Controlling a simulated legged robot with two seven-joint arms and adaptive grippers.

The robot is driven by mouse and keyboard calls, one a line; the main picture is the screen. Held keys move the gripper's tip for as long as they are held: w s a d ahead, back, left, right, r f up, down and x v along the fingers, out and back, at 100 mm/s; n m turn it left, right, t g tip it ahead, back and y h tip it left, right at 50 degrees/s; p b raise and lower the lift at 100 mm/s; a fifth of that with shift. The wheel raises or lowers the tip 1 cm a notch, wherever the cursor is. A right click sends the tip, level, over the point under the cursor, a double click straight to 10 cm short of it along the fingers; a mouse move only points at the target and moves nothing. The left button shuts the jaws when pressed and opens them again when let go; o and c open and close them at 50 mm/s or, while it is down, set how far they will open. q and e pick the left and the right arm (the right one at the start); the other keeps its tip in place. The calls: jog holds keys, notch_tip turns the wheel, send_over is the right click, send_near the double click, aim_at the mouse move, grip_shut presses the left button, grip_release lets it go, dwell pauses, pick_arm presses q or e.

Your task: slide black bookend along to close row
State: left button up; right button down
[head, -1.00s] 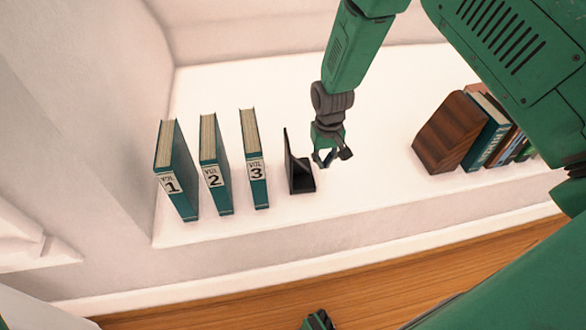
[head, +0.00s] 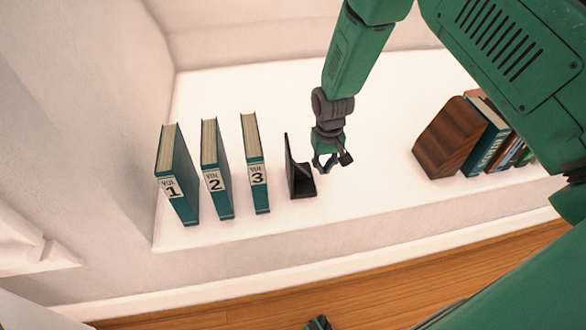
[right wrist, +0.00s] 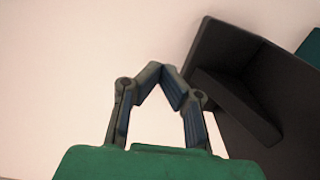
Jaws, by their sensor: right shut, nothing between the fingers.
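The black bookend (head: 302,188) stands upright on the white ledge, just right of the row. It also shows at the right of the right wrist view (right wrist: 235,75). Three teal books stand to its left with gaps between them: VOL 1 (head: 178,180), VOL 2 (head: 217,175) and VOL 3 (head: 256,170). A gap also lies between VOL 3 and the bookend. My right gripper (head: 325,168) is shut and empty, close to the bookend's right side. Its fingertips (right wrist: 172,75) meet in the wrist view, where the bookend is beside them; whether they touch is unclear.
A brown wooden block (head: 447,140) and several leaning books (head: 487,145) stand further right on the white ledge (head: 385,205). The ledge between bookend and block is clear. A wall rises left of VOL 1. The wooden floor (head: 420,280) lies below the front edge.

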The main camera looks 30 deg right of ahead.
aim_at(248, 191)
jog(key=shift+d, duration=0.1)
jog(key=shift+f, duration=0.2)
jog(key=shift+f+b, duration=0.35)
jog(key=shift+f, duration=0.4)
